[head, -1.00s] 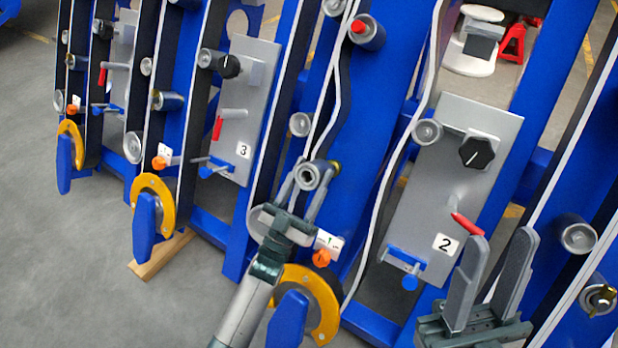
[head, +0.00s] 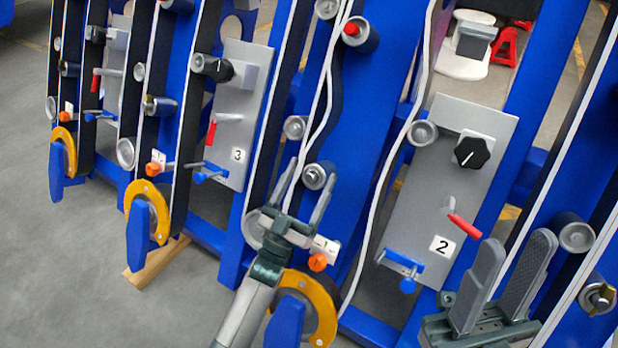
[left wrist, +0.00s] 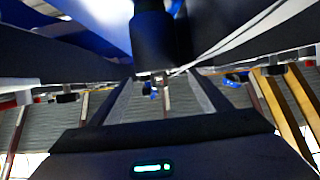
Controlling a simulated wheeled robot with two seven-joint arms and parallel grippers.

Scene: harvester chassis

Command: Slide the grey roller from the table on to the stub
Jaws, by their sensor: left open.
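The grey roller (head: 318,177) sits on a stub on the blue upright, its round end facing me. A small metal tip shows in its centre; the rest of the stub is hidden inside. My left gripper (head: 311,165) is open, with one finger on each side of the roller. I cannot tell whether either finger touches it. In the left wrist view, a dark cylinder (left wrist: 154,40), likely the roller, stands beyond the open fingers. My right gripper (head: 519,242) is open and empty at the lower right. The table is not in view.
Dark white-edged belts run along the blue frame near the left gripper. Grey panel 2 (head: 484,120) with a black knob (head: 471,152) and red lever (head: 464,226) stands to the right. A yellow ring (head: 325,300) with a blue handle lies below. Another stub (head: 600,298) shows at the far right.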

